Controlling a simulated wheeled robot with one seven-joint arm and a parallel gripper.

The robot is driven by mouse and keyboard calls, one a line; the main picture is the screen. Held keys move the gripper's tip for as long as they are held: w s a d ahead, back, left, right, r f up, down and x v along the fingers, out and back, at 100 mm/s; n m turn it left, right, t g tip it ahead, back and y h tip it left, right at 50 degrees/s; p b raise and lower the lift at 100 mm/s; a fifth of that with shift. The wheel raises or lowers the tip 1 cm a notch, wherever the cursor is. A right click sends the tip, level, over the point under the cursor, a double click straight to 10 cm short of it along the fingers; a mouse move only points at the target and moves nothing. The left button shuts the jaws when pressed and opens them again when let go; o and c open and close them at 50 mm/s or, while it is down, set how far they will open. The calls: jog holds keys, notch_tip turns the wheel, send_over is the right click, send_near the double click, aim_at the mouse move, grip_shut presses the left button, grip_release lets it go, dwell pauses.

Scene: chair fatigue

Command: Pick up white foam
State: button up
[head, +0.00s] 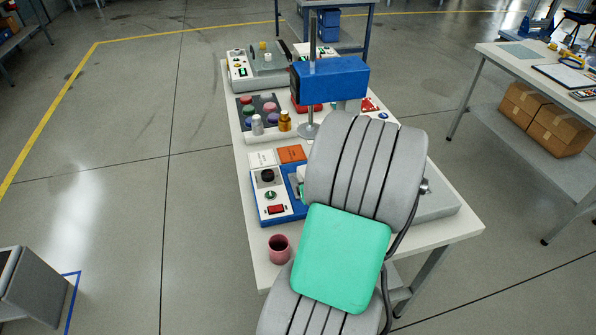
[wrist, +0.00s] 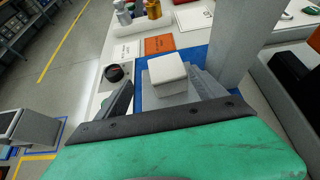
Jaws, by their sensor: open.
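The white foam (wrist: 167,67) is a small pale block with rounded edges in the middle of the wrist view. It sits on top of a grey block (wrist: 172,92) over a blue base. My gripper (wrist: 163,79) is open, with a dark finger on the left of the foam and a greyer one on the right. The foam shows between or just beyond the fingertips; I cannot tell the exact depth. I see no contact. In the head view my arm hides the gripper and most or all of the foam.
A grey upright (wrist: 231,45) stands close right of the foam.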

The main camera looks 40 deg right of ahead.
jog(key=shift+w+d, duration=0.1)
jog(key=shift+d, duration=0.15)
jog(key=x, duration=0.5)
jog(key=p+x, duration=0.1)
jog(key=x, duration=0.1)
jog(key=shift+w+d, duration=0.15)
jog(key=shift+d, duration=0.3)
jog(key=c, duration=1.4)
